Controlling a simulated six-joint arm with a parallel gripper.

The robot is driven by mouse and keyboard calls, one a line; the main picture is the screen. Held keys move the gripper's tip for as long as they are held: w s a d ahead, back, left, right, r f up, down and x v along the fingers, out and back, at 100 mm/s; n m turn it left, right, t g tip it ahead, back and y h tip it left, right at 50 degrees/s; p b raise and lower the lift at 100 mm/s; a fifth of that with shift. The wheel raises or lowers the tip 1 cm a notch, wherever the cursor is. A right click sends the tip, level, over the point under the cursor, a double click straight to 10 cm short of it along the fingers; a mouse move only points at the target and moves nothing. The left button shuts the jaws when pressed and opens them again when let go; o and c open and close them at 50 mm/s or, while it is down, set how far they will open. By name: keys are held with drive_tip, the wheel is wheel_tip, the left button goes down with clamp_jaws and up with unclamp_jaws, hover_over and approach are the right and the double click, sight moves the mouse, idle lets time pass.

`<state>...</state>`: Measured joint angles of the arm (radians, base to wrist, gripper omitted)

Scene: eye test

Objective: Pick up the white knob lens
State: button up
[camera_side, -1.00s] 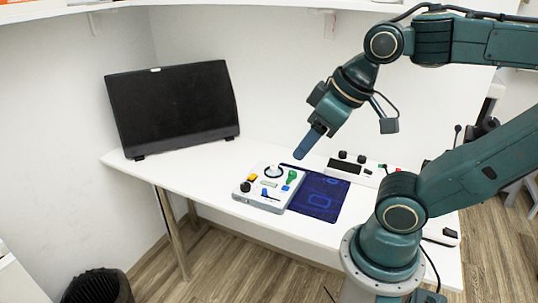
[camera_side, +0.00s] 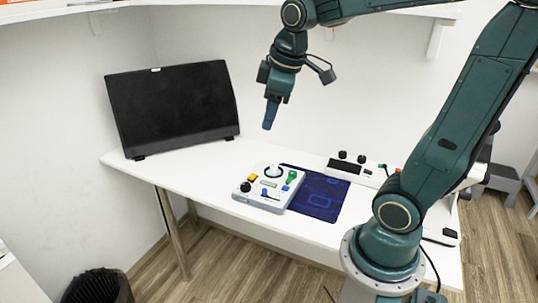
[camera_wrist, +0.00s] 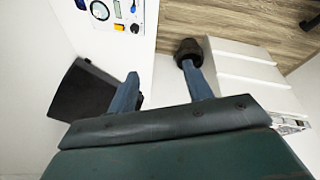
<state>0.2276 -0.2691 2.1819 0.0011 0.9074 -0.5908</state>
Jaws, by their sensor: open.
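The white knob lens (camera_side: 273,170) is a small round white piece with a dark ring around its base. It sits near the back of a light grey control panel (camera_side: 258,203) on the white table. In the wrist view the knob (camera_wrist: 100,10) shows near the top left edge, on the panel (camera_wrist: 148,22). My gripper (camera_side: 268,128) is above and behind the panel, pointing down, well clear of the knob. In the wrist view its two blue fingers (camera_wrist: 160,72) are spread with nothing between them.
A dark blue mat (camera_side: 325,206) lies right of the panel. A white box with black knobs (camera_side: 352,172) stands behind it. A black monitor (camera_side: 172,108) stands at the table's left. A black bin (camera_side: 98,288) is on the floor.

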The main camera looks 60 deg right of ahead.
drive_tip(key=w+d+f+n+g, duration=0.1)
drive_tip(key=w+d+f+n, duration=0.1)
drive_tip(key=w+d+f, duration=0.4)
drive_tip(key=w+d+f+n+g, duration=0.1)
drive_tip(key=w+d+n, duration=0.15)
drive_tip(key=d, duration=0.45)
drive_tip(key=w+d+f+n+g, duration=0.1)
drive_tip(key=w+d+f+n, duration=0.1)
drive_tip(key=d+f, duration=1)
drive_tip(key=shift+w+d+f+n+g+y, duration=0.25)
drive_tip(key=shift+n+g+y, duration=0.15)
drive_tip(key=shift+n, duration=0.45)
hover_over(274, 166)
drive_tip(key=shift+w+f, duration=0.1)
drive_tip(key=shift+f, duration=4.15)
drive_tip(key=shift+f, duration=2.6)
